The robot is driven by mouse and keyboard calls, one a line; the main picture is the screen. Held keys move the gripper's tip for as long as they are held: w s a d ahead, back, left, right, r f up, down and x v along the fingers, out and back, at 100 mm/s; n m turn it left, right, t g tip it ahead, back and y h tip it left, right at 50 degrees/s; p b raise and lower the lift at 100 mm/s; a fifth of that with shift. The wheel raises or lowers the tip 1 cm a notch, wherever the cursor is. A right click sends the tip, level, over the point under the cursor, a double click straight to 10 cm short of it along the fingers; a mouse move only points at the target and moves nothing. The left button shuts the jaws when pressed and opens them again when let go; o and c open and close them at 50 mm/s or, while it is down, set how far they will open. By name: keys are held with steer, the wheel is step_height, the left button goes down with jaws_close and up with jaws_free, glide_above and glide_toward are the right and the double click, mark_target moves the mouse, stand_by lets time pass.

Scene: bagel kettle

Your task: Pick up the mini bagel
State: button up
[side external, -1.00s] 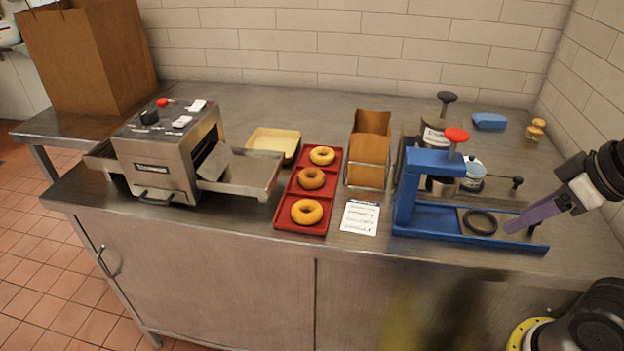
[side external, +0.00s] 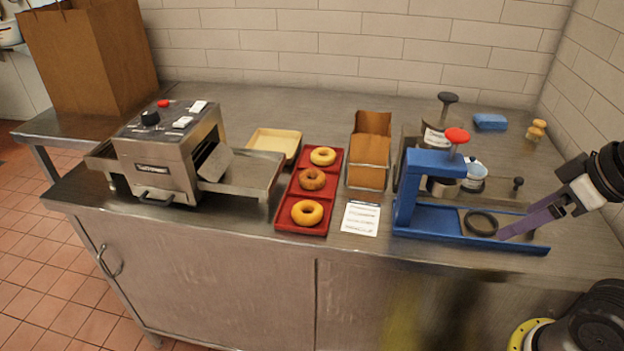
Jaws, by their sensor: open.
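Three ring-shaped bagels lie in a row on a red tray (side external: 283,222) with compartments, near the middle of the counter. The front bagel (side external: 307,213) is yellow, the middle bagel (side external: 311,179) is browner, and the back bagel (side external: 323,156) is pale yellow. I cannot tell which one is the mini bagel. My gripper (side external: 503,236), with purple fingers, is open and holds nothing. It is far to the right of the tray, over the front right part of the blue press, by the dark ring (side external: 481,222). Whether it touches the press cannot be told.
The blue press (side external: 407,190) with a red knob stands between my gripper and the tray. A brown holder (side external: 369,150) and a white card (side external: 360,218) are right of the tray. A steel toaster (side external: 155,165) and cream dish (side external: 275,142) are left.

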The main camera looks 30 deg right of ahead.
steer(key=w+a+r+m+y, duration=0.1)
steer(key=w+r+m, duration=0.35)
steer(key=r, duration=0.25)
steer(key=w+a+r+m+y, duration=0.1)
steer(key=w+a+r+m, duration=0.1)
steer(key=w+r+m, duration=0.4)
steer(key=w+r+m+g, duration=0.1)
steer(key=w+r+m, duration=0.1)
steer(key=w+r, duration=0.25)
steer(key=m+g+y, duration=0.3)
steer(key=m+g, duration=0.2)
steer(key=m, duration=0.1)
glide_above(314, 171)
steer(key=s+d, duration=0.1)
steer(key=d, duration=0.3)
step_height(314, 171, down, 20)
steer(key=shift+n+h, duration=0.25)
steer(key=shift+h, duration=0.05)
steer(key=x, duration=1.3)
steer(key=shift+w+d+f, duration=0.1)
steer(key=shift+w+f, duration=0.1)
steer(key=shift+f, duration=0.25)
